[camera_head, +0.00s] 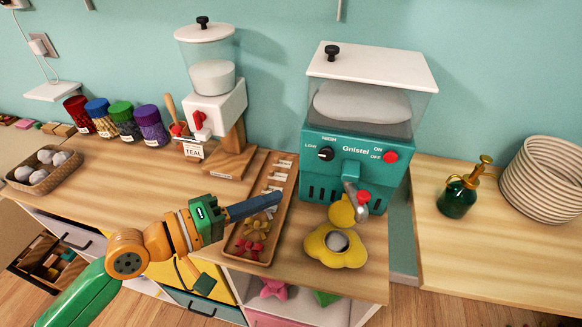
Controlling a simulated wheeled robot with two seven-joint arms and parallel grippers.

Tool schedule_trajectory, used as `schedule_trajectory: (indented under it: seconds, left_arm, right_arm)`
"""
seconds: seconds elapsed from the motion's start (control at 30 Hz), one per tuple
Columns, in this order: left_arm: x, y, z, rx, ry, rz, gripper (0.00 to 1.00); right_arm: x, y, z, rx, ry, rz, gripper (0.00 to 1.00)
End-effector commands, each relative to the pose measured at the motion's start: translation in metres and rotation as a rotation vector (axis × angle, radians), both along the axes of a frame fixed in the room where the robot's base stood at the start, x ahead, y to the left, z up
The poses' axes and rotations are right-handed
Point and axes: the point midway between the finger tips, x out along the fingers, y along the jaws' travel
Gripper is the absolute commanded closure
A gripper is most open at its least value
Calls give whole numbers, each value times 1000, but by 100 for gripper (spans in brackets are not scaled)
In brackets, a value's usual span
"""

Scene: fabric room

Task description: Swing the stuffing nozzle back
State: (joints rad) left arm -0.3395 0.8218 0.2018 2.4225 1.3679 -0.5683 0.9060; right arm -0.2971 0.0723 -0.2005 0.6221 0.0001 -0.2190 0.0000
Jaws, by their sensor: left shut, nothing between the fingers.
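The teal stuffing machine (343,150), marked Gnistel, stands on the wooden counter with a clear hopper of white filling on top. Its grey nozzle (350,187) comes out of the front and points down, with a red knob (363,197) beside it. A yellow flower-shaped piece (320,253) with a grey round opening lies below the nozzle. A smaller yellow round piece (341,214) is between them; I cannot tell whether it touches the nozzle. My left gripper (277,199) is shut and empty, its dark fingers pointing right over the wooden tray, left of the nozzle. My right gripper is not in view.
The wooden tray (238,240) holds small coloured bows and labels under my left gripper. A white dispenser (215,105), several coloured jars (120,114) and a basket (20,183) stand left.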

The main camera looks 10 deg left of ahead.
Motion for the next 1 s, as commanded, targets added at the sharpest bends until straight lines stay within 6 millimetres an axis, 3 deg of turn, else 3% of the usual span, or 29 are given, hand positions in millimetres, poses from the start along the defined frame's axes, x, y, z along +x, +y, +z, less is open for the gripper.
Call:
schedule_trajectory:
  seconds: [0.17,0.6,0.8,1.0]
  left_arm:
    - [-2,-11,7,-79,67,-32,100]
    - [61,-78,-6,-75,65,-33,100]
    - [60,-107,-13,-73,67,-33,100]
    - [59,-116,-17,-70,65,-32,100]
  right_arm:
    - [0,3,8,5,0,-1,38]
    - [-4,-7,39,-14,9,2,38]
    - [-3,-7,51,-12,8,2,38]
    - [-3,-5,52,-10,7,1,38]
